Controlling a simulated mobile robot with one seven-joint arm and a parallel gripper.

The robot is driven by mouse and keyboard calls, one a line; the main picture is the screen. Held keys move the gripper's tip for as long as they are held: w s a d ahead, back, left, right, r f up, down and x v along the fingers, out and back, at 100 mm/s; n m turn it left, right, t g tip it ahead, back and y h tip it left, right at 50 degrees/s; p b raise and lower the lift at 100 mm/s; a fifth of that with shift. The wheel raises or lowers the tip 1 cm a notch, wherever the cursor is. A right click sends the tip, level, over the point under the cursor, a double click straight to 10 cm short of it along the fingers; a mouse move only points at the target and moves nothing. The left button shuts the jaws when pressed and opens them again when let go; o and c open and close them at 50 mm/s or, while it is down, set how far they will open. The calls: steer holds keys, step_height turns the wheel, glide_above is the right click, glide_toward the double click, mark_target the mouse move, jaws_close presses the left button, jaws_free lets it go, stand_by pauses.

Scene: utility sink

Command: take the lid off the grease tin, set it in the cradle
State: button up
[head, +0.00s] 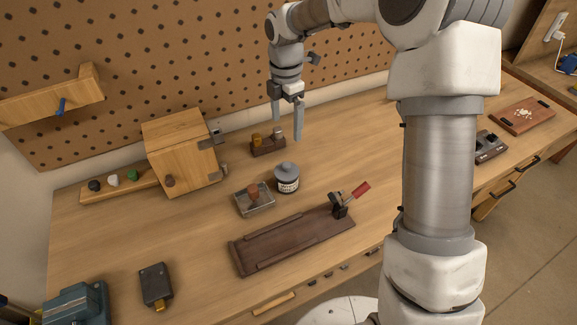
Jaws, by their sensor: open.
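The grease tin (288,184) looks to be the small round container with a pale label standing on the workbench near the middle. Its grey lid (287,169) with a knob is on top. My gripper (287,133) is open and empty, pointing down, and appears above the tin in the picture, apart from it. I cannot tell for sure which thing is the cradle. A long brown board with raised rails (290,245) lies in front of the tin, with a red-handled clamp (341,207) at its right end.
A shallow metal tray (255,204) holding a reddish-brown piece sits left of the tin. A dark block (267,151) with small cylinders stands behind it. A wooden cabinet (180,155) stands at left. A dark box (154,285) lies front left. The bench right of the tin is fairly clear.

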glide_toward(286, 164)
step_height(286, 164, down, 5)
steer(key=shift+s+f+p, duration=0.1)
steer(key=shift+p, duration=0.2)
step_height(286, 164, down, 5)
steer(key=shift+r+p, duration=0.1)
steer(key=shift+p, duration=0.35)
steer(key=shift+c, duration=0.2)
steer(key=c, duration=1)
